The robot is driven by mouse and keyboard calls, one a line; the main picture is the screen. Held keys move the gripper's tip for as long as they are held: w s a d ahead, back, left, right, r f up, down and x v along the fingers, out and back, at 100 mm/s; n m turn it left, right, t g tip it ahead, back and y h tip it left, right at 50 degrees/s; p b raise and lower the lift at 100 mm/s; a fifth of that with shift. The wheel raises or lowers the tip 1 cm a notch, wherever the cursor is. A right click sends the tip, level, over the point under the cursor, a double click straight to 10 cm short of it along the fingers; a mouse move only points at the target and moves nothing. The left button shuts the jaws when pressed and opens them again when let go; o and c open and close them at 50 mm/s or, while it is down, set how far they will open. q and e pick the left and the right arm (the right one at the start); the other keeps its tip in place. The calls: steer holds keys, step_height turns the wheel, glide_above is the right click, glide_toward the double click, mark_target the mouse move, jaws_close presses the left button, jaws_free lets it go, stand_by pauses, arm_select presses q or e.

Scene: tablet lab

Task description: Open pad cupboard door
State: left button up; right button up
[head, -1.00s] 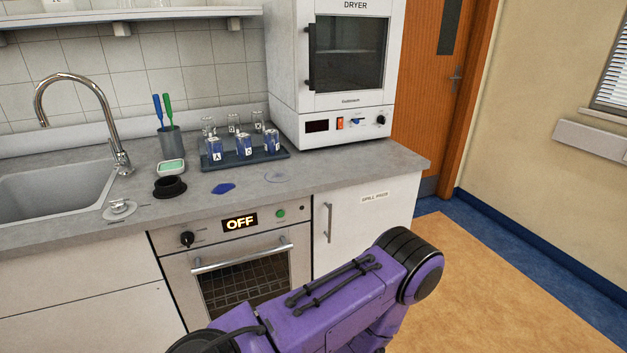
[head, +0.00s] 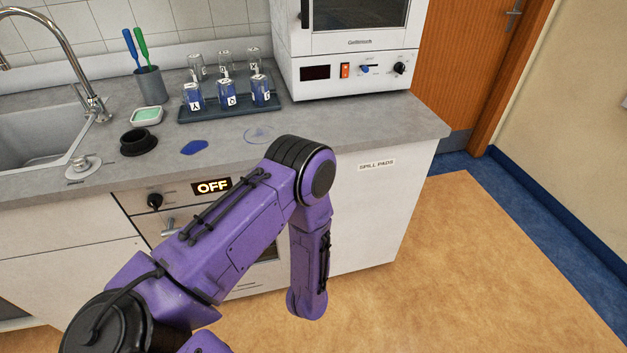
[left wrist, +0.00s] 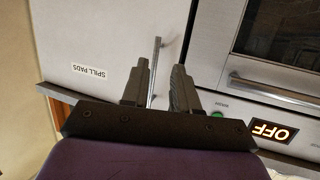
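The pad cupboard door is a white front labelled SPILL PADS (head: 376,220), right of the oven under the worktop, and it looks shut. In the left wrist view the door (left wrist: 95,40) appears upside down, with its slim metal bar handle (left wrist: 156,52) near the oven side. My left gripper (left wrist: 161,65) is open, its two dark fingers apart on either side of the handle in that view. I cannot tell whether they touch it. In the head view my purple left arm hides the handle and the gripper. My right gripper is not in view.
The oven display (head: 212,187) reads OFF; the oven (left wrist: 285,50) adjoins the door. On the worktop (head: 400,122) are a tray (head: 215,114) of upturned glasses, a blue spill (head: 194,147) and a dryer (head: 360,75). The floor (head: 480,260) to the right is clear.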

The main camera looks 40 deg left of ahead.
arm_select(q)
steer(key=w+r+n+t+y, duration=0.1)
steer(key=w+r+y, duration=0.25)
steer(key=r, duration=0.25)
steer(key=p+x, duration=0.1)
steer(key=x, duration=1)
steer(key=shift+w+a+n+p, duration=0.2)
steer(key=shift+w+n+p, duration=0.05)
steer(key=shift+n+p, duration=0.1)
steer(key=shift+r, duration=0.1)
jaws_close()
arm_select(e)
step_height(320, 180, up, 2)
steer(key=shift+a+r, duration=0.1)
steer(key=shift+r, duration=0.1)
